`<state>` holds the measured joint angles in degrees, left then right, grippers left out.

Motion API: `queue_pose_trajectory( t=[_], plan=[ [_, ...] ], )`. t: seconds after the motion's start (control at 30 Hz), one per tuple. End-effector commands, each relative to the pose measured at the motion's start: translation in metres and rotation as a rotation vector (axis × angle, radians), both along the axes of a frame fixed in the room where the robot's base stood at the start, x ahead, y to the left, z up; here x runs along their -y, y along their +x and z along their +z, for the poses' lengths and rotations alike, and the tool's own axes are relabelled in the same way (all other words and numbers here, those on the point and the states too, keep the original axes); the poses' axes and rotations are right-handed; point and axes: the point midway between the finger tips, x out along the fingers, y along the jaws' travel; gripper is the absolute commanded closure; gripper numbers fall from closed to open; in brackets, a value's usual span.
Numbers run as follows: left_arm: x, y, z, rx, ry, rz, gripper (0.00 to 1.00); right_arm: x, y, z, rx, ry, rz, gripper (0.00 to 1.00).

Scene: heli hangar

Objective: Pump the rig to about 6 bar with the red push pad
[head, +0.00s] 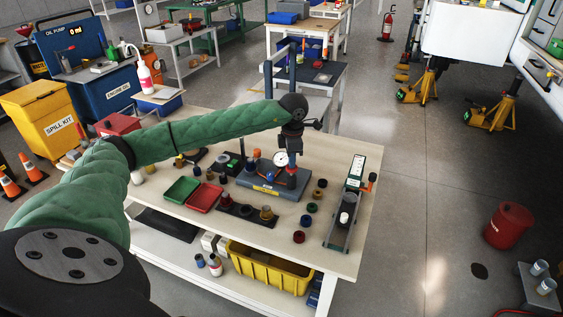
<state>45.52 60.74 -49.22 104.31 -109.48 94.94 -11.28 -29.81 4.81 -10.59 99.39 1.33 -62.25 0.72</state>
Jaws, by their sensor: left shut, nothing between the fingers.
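The test rig (262,187) is a blue-grey block with a yellow label on the bench. A round white dial gauge (281,158) stands on it, too small to read. Red shows on the rig just right of the gauge, probably the red push pad (291,170), mostly hidden by my gripper. My left gripper (292,157) points down over this spot, shut and empty. I cannot tell whether it touches the pad. My right gripper is out of view.
On the bench (215,232) are a green tray (181,190), a red tray (204,197), several coloured caps and a grey fixture (341,228) at right. A yellow crate (265,270) sits on the lower shelf.

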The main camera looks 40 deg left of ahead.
Motion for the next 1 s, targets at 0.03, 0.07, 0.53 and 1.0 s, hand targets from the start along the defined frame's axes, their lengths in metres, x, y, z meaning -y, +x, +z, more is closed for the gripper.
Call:
queue_pose_trajectory(
  t=[0.03,0.07,0.53,1.0],
  plan=[
    [0.000,-0.001,-0.005,-0.003,0.000,0.000,1.00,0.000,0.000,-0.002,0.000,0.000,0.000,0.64],
    [0.000,-0.001,-0.005,-0.003,0.000,0.000,1.00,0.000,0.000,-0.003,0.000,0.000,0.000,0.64],
    [0.001,-0.001,-0.018,-0.006,0.000,-0.001,1.00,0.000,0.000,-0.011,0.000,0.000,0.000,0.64],
    [0.001,-0.001,-0.005,-0.005,-0.001,-0.001,1.00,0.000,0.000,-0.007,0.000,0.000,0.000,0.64]
  ],
)
